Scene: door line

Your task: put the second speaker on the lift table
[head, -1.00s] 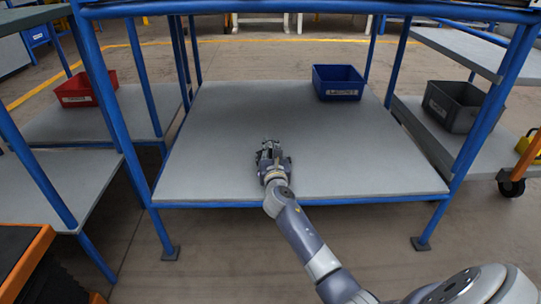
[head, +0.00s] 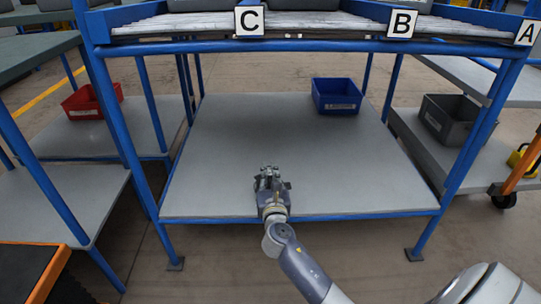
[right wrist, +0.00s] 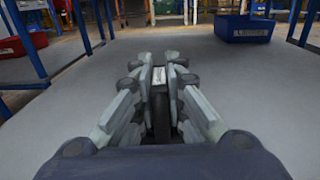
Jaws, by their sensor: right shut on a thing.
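My right gripper (head: 268,172) is over the front part of the lower grey shelf (head: 310,155). It is shut on a small dark thing with a pale label (right wrist: 160,77), seen between the fingers in the right wrist view. The fingers hide most of it, and I cannot tell if it is a speaker. A black-topped platform with an orange edge (head: 52,268) is cut off at the lower left of the head view; it may be the lift table. My left gripper is not in view.
A blue bin (head: 337,97) stands at the shelf's back right. A red bin (head: 90,102) and a dark grey bin (head: 447,118) sit on neighbouring shelves. Blue posts and an upper roller rack (head: 320,22) with signs C, B and A frame the shelf. Its middle is bare.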

